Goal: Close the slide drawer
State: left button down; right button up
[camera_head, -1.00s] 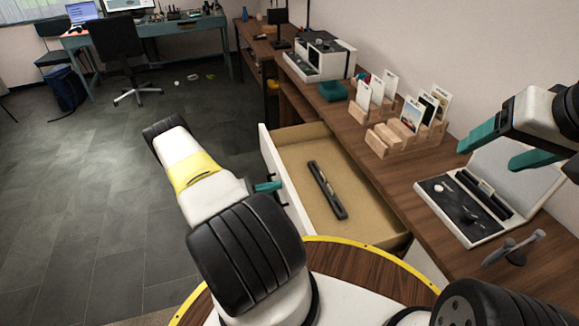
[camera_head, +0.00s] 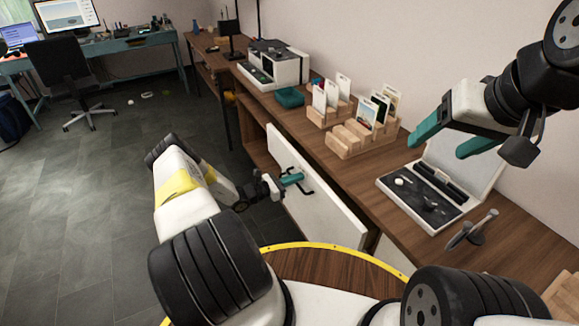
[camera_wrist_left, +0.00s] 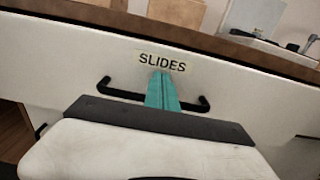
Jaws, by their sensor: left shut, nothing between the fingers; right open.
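The slide drawer (camera_head: 318,203) has a white front, and no open interior shows above it; its front sits against the desk edge. In the left wrist view the drawer front (camera_wrist_left: 240,85) carries the label "SLIDES" and a black handle (camera_wrist_left: 198,106). My left gripper (camera_head: 292,179) is shut and empty, its teal fingertips at the drawer front by the handle. The fingers (camera_wrist_left: 162,90) overlap the middle of the handle in the wrist view; whether they touch the front I cannot tell. My right gripper (camera_head: 450,142) is open and empty above the desk at the right.
The wooden desk (camera_head: 325,133) holds wooden card racks (camera_head: 350,140), a teal box (camera_head: 290,97), a white device (camera_head: 275,65) and an open case of tools (camera_head: 430,195). A small grey tool stand (camera_head: 472,230) is nearer.

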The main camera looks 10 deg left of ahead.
pick_arm(q)
jog(key=x, duration=0.6)
jog(key=shift+w+d, duration=0.2)
jog(key=shift+r, duration=0.15)
